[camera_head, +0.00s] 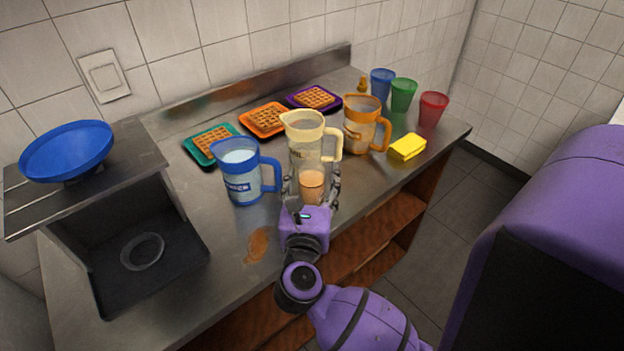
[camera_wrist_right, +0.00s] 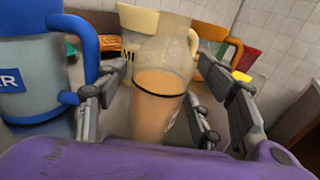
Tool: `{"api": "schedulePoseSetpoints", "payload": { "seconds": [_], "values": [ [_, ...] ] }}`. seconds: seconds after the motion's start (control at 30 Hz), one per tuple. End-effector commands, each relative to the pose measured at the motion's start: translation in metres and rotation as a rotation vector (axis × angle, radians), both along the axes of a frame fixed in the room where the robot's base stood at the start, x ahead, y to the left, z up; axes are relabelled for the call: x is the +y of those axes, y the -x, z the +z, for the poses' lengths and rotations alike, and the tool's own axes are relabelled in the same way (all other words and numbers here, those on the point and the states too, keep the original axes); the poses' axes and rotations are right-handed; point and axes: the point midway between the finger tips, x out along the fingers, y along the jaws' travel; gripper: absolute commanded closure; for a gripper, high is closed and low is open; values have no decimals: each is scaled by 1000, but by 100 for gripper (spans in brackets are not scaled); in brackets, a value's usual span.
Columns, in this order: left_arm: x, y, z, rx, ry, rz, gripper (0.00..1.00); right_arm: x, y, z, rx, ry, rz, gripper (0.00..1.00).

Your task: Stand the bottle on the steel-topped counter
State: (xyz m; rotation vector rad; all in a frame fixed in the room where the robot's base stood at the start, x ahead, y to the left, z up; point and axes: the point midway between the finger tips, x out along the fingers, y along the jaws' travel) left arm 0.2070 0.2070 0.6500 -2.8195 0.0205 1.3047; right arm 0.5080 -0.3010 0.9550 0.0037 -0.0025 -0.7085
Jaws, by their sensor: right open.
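The bottle (camera_head: 312,185) is clear with orange contents and looks upright on the steel-topped counter (camera_head: 215,270), in front of the cream pitcher (camera_head: 303,130). In the right wrist view the bottle (camera_wrist_right: 162,85) stands between my fingers, with a dark line around it; its base is hidden. My right gripper (camera_head: 311,190) is open, with a finger on either side of the bottle. In the right wrist view the gripper (camera_wrist_right: 155,105) shows gaps between the fingers and the bottle. My left gripper is not in view.
A blue pitcher (camera_head: 240,172) stands close on the left, and an orange pitcher (camera_head: 362,125) and yellow block (camera_head: 407,147) on the right. Waffles on trays and several cups are behind. A brown spill (camera_head: 258,243) lies near the front edge. A scale-like stand with a blue bowl (camera_head: 67,150) is left.

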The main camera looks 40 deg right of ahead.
Motion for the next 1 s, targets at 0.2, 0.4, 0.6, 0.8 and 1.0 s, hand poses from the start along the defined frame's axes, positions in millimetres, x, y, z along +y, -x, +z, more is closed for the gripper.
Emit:
{"api": "schedulePoseSetpoints", "payload": {
  "seconds": [0.2, 0.4, 0.6, 0.8, 1.0],
  "values": [
    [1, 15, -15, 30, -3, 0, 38, 27, 32, -7, 8, -7, 0, 38],
    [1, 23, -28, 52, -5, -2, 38, 55, 64, -6, 8, -7, 0, 38],
    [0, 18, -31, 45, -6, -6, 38, 72, 84, -4, 4, -3, 0, 38],
    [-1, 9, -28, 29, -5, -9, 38, 76, 89, -1, 2, -1, -1, 38],
    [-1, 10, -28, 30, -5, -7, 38, 76, 89, -1, 0, -1, 0, 38]
  ]
}}
